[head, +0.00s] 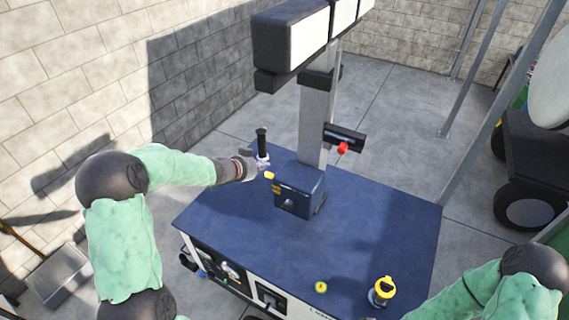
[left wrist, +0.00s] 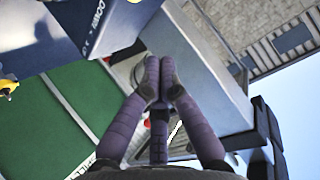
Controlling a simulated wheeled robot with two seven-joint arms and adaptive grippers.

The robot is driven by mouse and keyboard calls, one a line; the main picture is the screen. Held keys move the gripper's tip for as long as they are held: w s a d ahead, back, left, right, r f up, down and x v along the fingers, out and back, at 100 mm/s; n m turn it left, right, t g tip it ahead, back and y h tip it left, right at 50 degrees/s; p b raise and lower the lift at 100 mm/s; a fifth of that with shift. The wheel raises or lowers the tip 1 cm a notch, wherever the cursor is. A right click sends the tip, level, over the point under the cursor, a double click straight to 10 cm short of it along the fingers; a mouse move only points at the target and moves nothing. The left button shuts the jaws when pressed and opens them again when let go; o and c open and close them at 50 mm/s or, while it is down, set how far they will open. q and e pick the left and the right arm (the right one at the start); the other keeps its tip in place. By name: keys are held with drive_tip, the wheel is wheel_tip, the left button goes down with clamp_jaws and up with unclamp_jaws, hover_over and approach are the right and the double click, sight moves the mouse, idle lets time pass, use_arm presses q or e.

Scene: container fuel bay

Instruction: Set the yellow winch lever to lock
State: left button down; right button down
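The winch is a dark blue box (head: 299,191) on the blue bench top, at the foot of a grey post. Its yellow lever tip (head: 269,175) sticks out on the box's left side. My left gripper (head: 257,168) is just left of this tip; I cannot tell whether they touch. In the left wrist view its purple fingers (left wrist: 160,85) come together at the tips, with nothing seen between them. A dark blue lettered box face (left wrist: 85,30) shows at upper left there; no lever is visible. My right arm shows at lower right, its gripper out of view.
A black upright handle (head: 262,143) stands right behind my left gripper. A red knob (head: 342,148) is on the post's side fitting. A yellow-topped fitting (head: 382,291) stands at the bench's front right. The blue bench top (head: 390,225) is clear right of the box.

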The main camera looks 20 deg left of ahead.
sight(271, 174)
use_arm(q)
drive_tip(key=shift+w+r, duration=0.15)
drive_tip(key=shift+r, duration=0.15)
drive_tip(key=p+x, duration=0.1)
drive_tip(key=x, duration=0.8)
drive_tip(key=shift+w+f, duration=0.2)
drive_tip(key=shift+w, duration=0.1)
drive_tip(key=shift+s+a+f+p, duration=0.3)
drive_tip(key=shift+s+a+f, duration=0.45)
drive_tip(key=shift+f, duration=0.1)
drive_tip(key=shift+s+a+f, duration=0.3)
drive_tip(key=shift+s, duration=0.1)
drive_tip(key=shift+w+f, duration=0.1)
